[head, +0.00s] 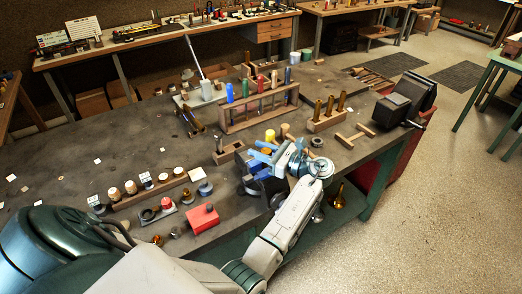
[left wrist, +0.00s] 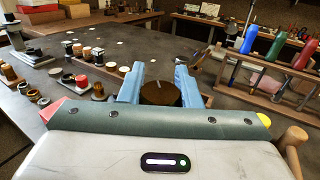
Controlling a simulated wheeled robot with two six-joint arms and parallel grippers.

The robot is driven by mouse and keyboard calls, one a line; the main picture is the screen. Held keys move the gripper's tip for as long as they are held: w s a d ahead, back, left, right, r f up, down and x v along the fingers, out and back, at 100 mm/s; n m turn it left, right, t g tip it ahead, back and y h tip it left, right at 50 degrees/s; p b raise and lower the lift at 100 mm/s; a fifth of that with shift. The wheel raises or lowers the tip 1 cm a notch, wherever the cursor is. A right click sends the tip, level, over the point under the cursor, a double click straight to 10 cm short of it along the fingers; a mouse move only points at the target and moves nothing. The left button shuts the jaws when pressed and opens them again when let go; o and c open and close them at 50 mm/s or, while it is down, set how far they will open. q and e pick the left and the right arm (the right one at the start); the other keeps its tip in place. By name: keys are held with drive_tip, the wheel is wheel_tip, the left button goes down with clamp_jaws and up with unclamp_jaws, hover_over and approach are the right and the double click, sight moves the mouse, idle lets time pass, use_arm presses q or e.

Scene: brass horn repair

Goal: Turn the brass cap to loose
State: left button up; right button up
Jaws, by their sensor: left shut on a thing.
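The brass cap (left wrist: 160,92) is a dark brown round disc with a short pale line on its top. In the left wrist view it sits between the two blue fingers of my left gripper (left wrist: 158,84), which is shut on it, one finger at each side. In the head view my left gripper (head: 262,154) reaches down over a dark block at the bench's front edge. There the cap is hidden by the fingers, and I cannot tell how far it is turned. My right gripper is in neither view.
A red box (head: 201,218) and a wooden strip with several white-topped pegs (head: 150,187) lie to the left.

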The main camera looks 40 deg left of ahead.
use_arm(q)
drive_tip(key=shift+s+n+g, duration=0.1)
drive_tip(key=shift+n+g, duration=0.3)
drive_tip(key=shift+g, duration=0.3)
drive_tip(key=o, duration=1)
drive_tip(key=shift+t, duration=0.3)
